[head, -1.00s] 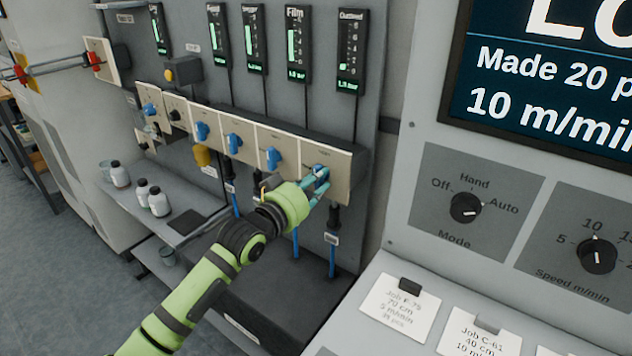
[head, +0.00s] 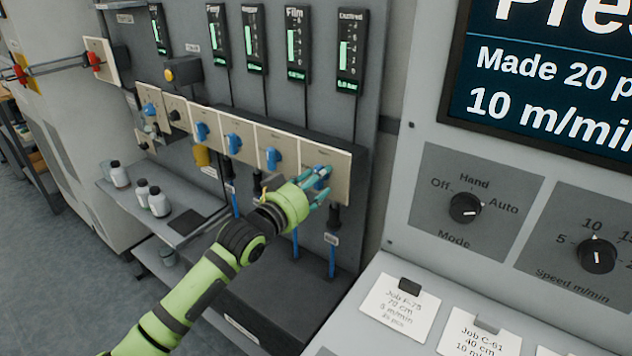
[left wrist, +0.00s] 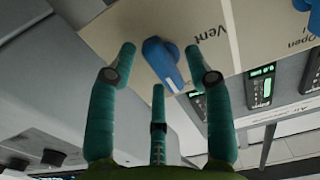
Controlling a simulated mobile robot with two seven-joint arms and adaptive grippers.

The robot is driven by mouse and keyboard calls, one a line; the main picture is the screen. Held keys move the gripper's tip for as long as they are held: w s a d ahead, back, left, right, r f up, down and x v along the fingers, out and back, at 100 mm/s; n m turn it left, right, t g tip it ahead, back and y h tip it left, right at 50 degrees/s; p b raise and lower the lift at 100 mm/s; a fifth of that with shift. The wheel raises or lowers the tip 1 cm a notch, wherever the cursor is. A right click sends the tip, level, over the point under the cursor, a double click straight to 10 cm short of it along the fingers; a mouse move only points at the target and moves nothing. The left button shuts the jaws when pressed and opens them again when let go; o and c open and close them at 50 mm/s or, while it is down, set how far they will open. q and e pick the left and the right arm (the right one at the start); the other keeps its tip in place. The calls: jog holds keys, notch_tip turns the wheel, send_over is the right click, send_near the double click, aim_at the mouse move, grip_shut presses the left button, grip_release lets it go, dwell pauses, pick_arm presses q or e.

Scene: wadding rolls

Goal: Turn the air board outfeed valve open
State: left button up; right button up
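The outfeed valve is a blue knob on the rightmost beige plate (head: 342,172) of the air board, below the gauge labelled Outfeed (head: 350,50). In the head view my fingers partly hide the knob. The left wrist view shows the blue knob (left wrist: 163,63) between my fingertips, with the word Vent beside it. My left gripper (head: 323,182) is in front of this plate with its fingers spread; it also shows in the left wrist view (left wrist: 161,62). Gaps show between the fingers and the knob. My right gripper is not in view.
Other blue knobs (head: 273,158) sit in a row to the left on the board. A grey console with a Mode dial (head: 466,207), a Speed dial (head: 598,256) and a screen (head: 550,85) stands at the right. Bottles (head: 158,203) stand on a shelf below left.

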pick_arm(q)
jog(key=shift+a, duration=0.1)
jog(key=v, duration=1.2)
